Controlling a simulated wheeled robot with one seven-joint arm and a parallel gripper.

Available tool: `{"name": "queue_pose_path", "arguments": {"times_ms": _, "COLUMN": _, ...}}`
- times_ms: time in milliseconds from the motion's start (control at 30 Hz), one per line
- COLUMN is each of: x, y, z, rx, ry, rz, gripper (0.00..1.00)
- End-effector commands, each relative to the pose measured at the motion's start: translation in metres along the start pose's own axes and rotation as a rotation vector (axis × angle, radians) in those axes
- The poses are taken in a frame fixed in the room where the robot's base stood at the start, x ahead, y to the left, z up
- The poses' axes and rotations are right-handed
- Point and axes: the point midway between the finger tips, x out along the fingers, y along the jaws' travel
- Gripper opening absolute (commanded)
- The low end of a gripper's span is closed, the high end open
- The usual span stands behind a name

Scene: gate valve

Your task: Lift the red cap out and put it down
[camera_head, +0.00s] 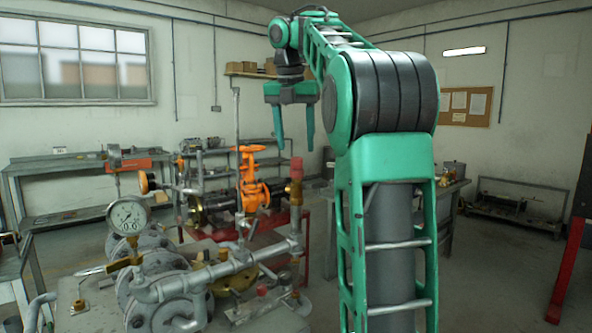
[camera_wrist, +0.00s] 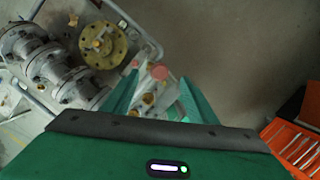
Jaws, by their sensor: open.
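A red cap (camera_head: 296,168) sits upright on top of a vertical brass fitting (camera_head: 296,190) on the pipework. My gripper (camera_head: 297,148) is open, pointing down, and appears above the cap in the head view. It also shows in the wrist view (camera_wrist: 158,79), its two green fingers spread apart with nothing held. I cannot tell the exact gap between the fingertips and the cap.
A pressure gauge (camera_head: 129,215) and grey flanged pipes (camera_head: 168,285) stand left of the fitting. An orange valve (camera_head: 252,180) stands close behind. A smaller red piece (camera_head: 262,290) is low on the pipework. In the wrist view an orange tray (camera_wrist: 292,145) is at right; floor between is clear.

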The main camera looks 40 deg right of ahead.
Motion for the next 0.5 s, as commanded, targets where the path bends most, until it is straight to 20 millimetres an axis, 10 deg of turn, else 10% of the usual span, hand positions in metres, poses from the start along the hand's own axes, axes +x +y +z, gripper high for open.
{"name": "queue_pose_path", "arguments": {"times_ms": 500, "x": 0.03, "y": 0.001, "z": -0.001, "rx": 0.0, "ry": 0.004, "rz": 0.001, "gripper": 0.53}}
